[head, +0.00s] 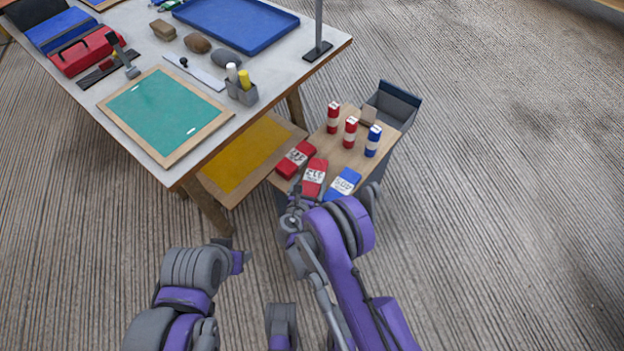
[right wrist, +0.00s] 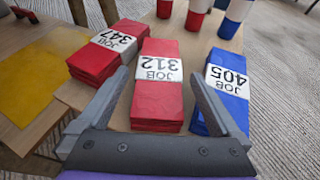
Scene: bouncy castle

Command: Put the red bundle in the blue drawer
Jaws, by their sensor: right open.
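Two red bundles with white paper bands lie on the wooden top of a small cabinet. The one marked JOB 312 (head: 313,178) is in the middle and also shows in the right wrist view (right wrist: 157,98); the one marked JOB 347 (head: 296,159) is to its left. My right gripper (right wrist: 160,76) is open and empty, its fingers to either side of the JOB 312 bundle in that view; contact cannot be told. An open drawer with a dark blue front (head: 401,93) sticks out from the cabinet's far side. My left gripper (head: 236,258) is low at left, its jaws unclear.
A blue bundle marked JOB 405 (head: 343,184) lies right of JOB 312. Two red-and-white rolls (head: 333,118) and a blue-and-white roll (head: 373,141) stand behind. A worktable (head: 217,105) with printing tools is at left, a yellow panel (head: 240,155) under its edge. Floor at right is clear.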

